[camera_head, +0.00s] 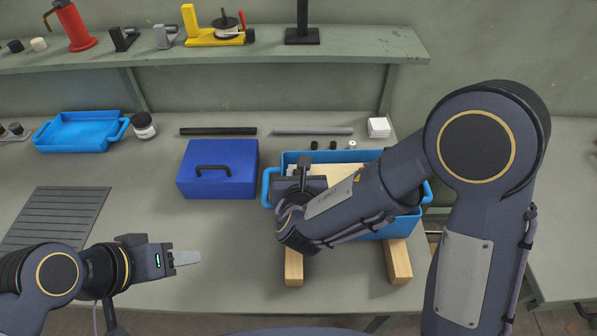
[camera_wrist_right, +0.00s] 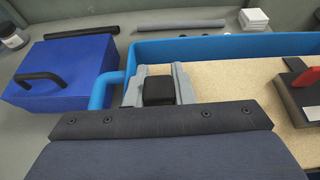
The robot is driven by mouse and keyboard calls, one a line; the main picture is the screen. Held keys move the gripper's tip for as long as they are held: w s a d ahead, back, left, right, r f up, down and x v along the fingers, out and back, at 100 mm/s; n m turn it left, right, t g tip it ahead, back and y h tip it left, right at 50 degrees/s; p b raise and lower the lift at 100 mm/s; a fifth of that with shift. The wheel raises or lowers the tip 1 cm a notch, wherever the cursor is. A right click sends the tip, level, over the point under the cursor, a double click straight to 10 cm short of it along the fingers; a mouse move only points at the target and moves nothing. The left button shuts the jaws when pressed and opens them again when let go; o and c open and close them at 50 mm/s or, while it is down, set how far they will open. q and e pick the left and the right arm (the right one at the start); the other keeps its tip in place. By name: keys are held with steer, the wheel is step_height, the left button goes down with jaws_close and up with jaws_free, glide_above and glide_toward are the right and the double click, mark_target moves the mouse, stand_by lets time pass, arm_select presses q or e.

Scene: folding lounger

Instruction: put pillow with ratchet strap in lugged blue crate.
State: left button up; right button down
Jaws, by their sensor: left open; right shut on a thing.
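The lugged blue crate (camera_head: 404,224) stands right of centre on the table, with a lug at each end; its rim also shows in the right wrist view (camera_wrist_right: 230,45). My right gripper (camera_head: 304,172) is over the crate's left end, its grey fingers shut on a small black block (camera_wrist_right: 158,91). I cannot tell whether this block is part of the pillow with ratchet strap. A dark piece with a red part (camera_wrist_right: 302,86) shows at the right of the crate. My arm hides much of the crate. My left gripper (camera_head: 186,258) is open and empty over the front left table.
Two wooden blocks (camera_head: 293,268) show at the crate's front. A blue box with a black handle (camera_head: 218,178) stands close left of the crate. A shallow blue tray (camera_head: 78,133) and a jar (camera_head: 143,126) are farther left. Dark and grey rods lie behind. The front middle table is clear.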

steer(key=shift+f+b, duration=0.25)
steer(key=shift+b, duration=0.05)
steer(key=c, duration=1.5)
jaws_free()
